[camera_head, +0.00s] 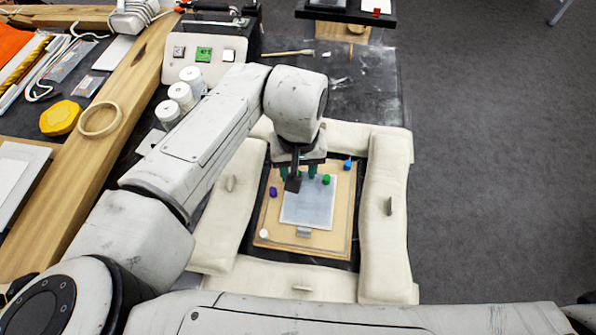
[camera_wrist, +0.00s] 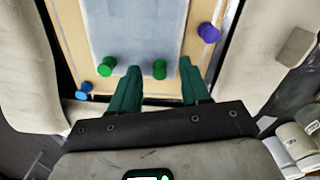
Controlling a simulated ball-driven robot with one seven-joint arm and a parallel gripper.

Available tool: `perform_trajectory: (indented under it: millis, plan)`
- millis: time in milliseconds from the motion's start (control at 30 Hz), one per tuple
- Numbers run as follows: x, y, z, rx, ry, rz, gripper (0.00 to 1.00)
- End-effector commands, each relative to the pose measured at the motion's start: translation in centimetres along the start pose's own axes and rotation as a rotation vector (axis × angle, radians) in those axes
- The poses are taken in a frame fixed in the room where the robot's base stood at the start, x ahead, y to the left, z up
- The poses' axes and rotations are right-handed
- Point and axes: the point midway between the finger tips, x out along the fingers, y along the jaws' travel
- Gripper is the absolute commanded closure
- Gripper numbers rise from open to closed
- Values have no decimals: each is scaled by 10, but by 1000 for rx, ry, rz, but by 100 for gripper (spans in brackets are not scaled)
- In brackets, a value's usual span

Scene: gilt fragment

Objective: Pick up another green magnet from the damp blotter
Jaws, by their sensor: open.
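The damp blotter (camera_head: 308,208) is a pale blue-grey sheet on a wooden board, and it also shows in the wrist view (camera_wrist: 135,30). In the wrist view one green magnet (camera_wrist: 160,69) appears between the tips of my open gripper (camera_wrist: 160,65); I cannot tell whether either finger touches it. A second green magnet (camera_wrist: 106,66) is left of the left finger, and it also shows in the head view (camera_head: 326,180). My gripper (camera_head: 298,174) is over the board's far edge in the head view, where the first magnet is hidden or not distinct.
A blue magnet (camera_head: 347,163), a purple magnet (camera_head: 273,191), a white round piece (camera_head: 264,233) and a grey block (camera_head: 303,232) are around the blotter. Padded cream bolsters (camera_head: 383,215) surround the board (camera_head: 342,215). White jars (camera_head: 181,95) stand left of my arm.

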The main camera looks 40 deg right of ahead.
Motion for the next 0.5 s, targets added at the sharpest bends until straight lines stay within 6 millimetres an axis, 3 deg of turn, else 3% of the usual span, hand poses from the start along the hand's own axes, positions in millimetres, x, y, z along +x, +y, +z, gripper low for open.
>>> perform_trajectory:
  millis: [267, 500]
  plan:
    - [5, 0, 0, 0, 1, -1, 53]
    - [4, 0, 0, 0, 1, -1, 74]
